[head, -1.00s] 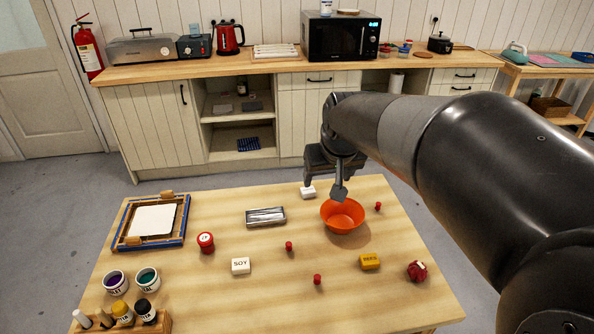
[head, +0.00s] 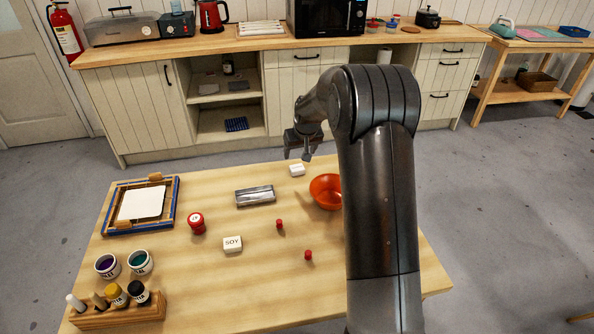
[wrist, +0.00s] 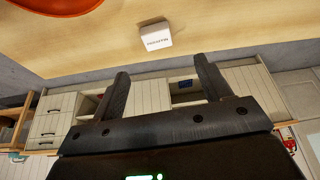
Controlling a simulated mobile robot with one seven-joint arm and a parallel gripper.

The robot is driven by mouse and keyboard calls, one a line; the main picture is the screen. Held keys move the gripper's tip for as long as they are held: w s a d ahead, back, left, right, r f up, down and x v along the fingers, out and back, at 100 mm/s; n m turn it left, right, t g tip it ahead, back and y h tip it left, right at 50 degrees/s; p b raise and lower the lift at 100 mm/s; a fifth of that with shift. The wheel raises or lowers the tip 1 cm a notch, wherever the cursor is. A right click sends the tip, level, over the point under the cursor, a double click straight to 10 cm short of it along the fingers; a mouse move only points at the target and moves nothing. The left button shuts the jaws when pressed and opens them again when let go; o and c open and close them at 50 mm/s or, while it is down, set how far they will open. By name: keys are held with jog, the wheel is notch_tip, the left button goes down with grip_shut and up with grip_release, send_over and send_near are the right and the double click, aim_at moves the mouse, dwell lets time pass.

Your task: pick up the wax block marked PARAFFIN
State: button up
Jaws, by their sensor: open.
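The white wax block (head: 297,170) lies near the far edge of the wooden table, left of the orange bowl. It also shows in the wrist view (wrist: 156,36), where dark lettering that looks like PARAFFIN is on its side. My gripper (head: 297,156) is just beyond and above the block in the head view. In the wrist view my gripper (wrist: 160,84) has its two fingers wide apart with nothing between them, and the block is ahead of the fingertips, apart from them. Another white block (head: 232,244), marked SOY, lies nearer on the table.
The orange bowl (head: 326,191) stands close right of the block, partly hidden by my arm. A metal tin (head: 255,196) lies to the left. Small red pieces (head: 280,224), a red jar (head: 196,222), a blue-edged frame (head: 110,213) and dye pots (head: 140,262) are also on the table (head: 200,290).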

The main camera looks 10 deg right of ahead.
send_near(297, 167)
jog(key=x, duration=0.3)
jog(key=shift+s+a, duration=0.2)
jog(key=shift+a, duration=0.1)
jog(key=shift+d+x, duration=0.15)
jog(key=shift+x, duration=1.25)
jog(key=shift+d+x, duration=0.15)
jog(key=shift+x, duration=1.25)
jog(key=shift+c, duration=0.2)
jog(key=c, duration=1)
